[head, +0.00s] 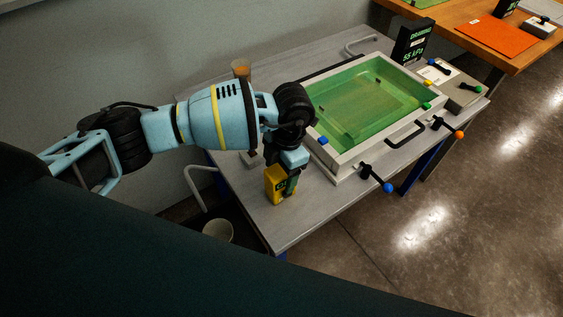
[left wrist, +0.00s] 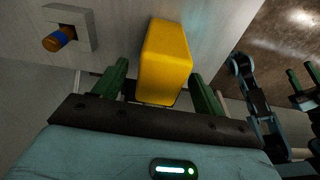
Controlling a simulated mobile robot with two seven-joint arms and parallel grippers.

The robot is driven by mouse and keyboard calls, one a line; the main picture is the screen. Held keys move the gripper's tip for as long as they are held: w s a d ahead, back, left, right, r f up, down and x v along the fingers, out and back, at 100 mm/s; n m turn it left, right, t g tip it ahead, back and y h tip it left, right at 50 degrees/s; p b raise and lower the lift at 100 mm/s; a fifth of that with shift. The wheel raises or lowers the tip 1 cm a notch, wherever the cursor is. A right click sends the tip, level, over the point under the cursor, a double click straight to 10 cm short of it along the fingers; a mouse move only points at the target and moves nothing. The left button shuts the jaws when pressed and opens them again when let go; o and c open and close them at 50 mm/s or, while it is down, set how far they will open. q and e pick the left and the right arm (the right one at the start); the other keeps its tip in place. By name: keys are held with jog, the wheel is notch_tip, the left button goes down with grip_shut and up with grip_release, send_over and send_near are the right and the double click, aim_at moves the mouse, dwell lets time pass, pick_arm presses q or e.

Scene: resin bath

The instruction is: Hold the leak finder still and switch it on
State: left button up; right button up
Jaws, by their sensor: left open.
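The yellow box, which I take to be the leak finder (head: 272,188), stands on the near left part of the grey bench, with a dark panel bearing green marks on one face. My left gripper (head: 287,184) is over it from above, with a green finger beside the box. In the left wrist view the yellow box (left wrist: 166,58) lies between the two green fingers of my left gripper (left wrist: 162,85), with gaps at both sides, so the gripper is open. I cannot make out a switch. My right gripper (left wrist: 303,78) shows at the right edge of that view, its fingers apart and empty.
A framed bath (head: 338,163) with green liquid and coloured-knob levers stands right of the box. A grey block with an orange and blue knob (left wrist: 62,40) is close by. A cup (head: 240,68) stands at the back. A pale bin (head: 217,231) is below the bench.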

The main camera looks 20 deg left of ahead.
pick_arm(q)
jog(key=c, duration=0.9)
jog(key=shift+c, duration=1.3)
pick_arm(e)
jog(key=shift+a, duration=0.1)
jog(key=shift+c, duration=0.5)
grip_shut()
